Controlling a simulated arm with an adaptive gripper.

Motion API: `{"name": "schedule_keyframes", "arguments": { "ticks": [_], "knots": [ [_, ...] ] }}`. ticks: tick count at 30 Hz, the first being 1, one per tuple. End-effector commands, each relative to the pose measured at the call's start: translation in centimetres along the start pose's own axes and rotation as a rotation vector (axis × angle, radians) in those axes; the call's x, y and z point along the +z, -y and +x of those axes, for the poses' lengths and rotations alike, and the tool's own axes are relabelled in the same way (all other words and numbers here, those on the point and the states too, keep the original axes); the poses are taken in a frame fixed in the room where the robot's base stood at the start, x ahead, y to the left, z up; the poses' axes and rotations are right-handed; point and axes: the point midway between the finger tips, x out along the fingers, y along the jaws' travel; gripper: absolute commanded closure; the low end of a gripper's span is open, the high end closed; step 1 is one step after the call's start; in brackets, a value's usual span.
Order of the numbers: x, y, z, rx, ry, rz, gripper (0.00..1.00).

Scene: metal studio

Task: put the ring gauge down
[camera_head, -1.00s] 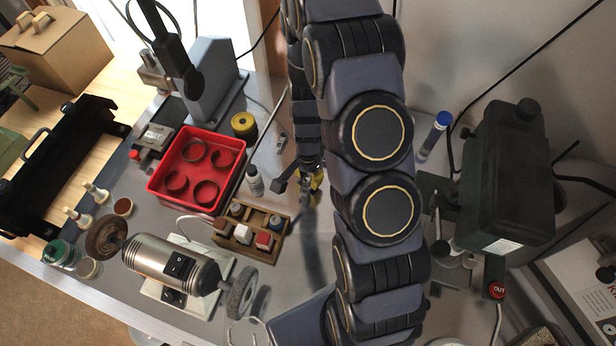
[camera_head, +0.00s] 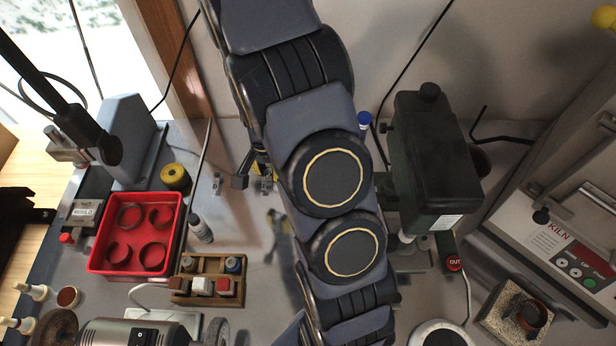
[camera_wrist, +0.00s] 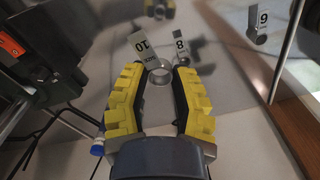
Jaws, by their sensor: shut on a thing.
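In the wrist view, my gripper (camera_wrist: 160,72) has its two yellow-and-dark fingers closed around a small grey metal ring, the ring gauge (camera_wrist: 158,78). A pale tag marked 10 (camera_wrist: 143,48) sits beside the ring at the left fingertip; I cannot tell for sure that it belongs to the ring. A smaller tag marked 8 (camera_wrist: 181,46) shows just beyond the right fingertip. In the head view, my gripper (camera_head: 262,172) is small and partly hidden by my arm, above the grey bench (camera_head: 245,285) near the wall. The ring gauge cannot be made out there.
A red tray (camera_head: 105,266) with several rings and a wooden block rack (camera_head: 208,299) stand left of my gripper. A dark green machine (camera_head: 435,160) stands to the right.

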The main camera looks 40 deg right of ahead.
Motion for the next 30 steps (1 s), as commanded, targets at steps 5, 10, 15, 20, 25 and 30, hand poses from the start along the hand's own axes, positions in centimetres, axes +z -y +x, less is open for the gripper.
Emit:
{"name": "schedule_keyframes", "arguments": {
  "ticks": [5,10,15,20,25,30],
  "knots": [
    [-5.4,-3.2,0.7,0.002,0.003,0.044,0.95],
    [-8.5,-5.4,1.0,0.0,0.0,0.059,0.95],
    [-9.4,-6.3,1.9,0.002,0.005,0.062,0.95],
    [-9.3,-6.4,4.3,0.003,0.007,0.062,0.95],
    [-9.4,-6.3,6.1,0.002,0.005,0.061,0.95],
    [-9.4,-6.3,8.1,0.002,0.005,0.06,0.95]
  ]
}}
